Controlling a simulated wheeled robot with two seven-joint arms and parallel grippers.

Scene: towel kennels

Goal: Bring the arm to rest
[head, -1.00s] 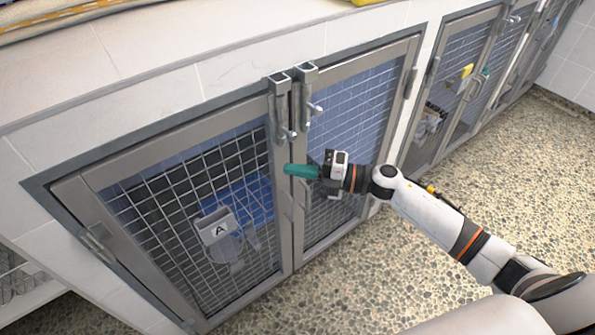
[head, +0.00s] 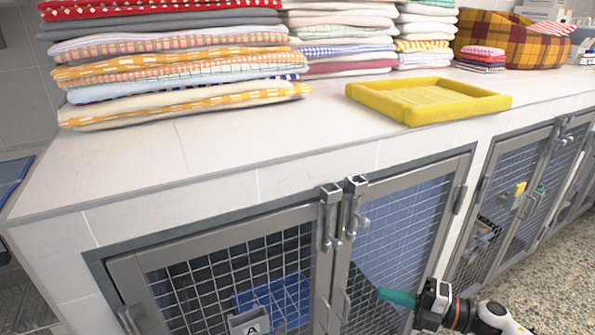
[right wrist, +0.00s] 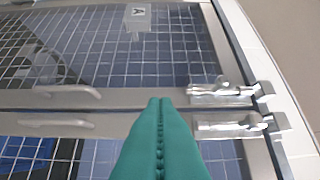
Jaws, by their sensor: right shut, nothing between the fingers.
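My right gripper (head: 384,294) has green fingers and is in front of the right mesh door of the near kennel, at the lower right of the head view. In the right wrist view its green fingers (right wrist: 160,125) are pressed together with nothing between them. Beyond them are the door frames, handles and latches. My left gripper is not in view.
Kennel doors (head: 240,275) with metal latches (head: 331,215) are shut below a white counter (head: 210,150). On it are stacked towels (head: 180,75), a yellow tray (head: 430,99) and a plaid pet bed (head: 510,38). Pebbled floor (head: 560,265) lies open at the right.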

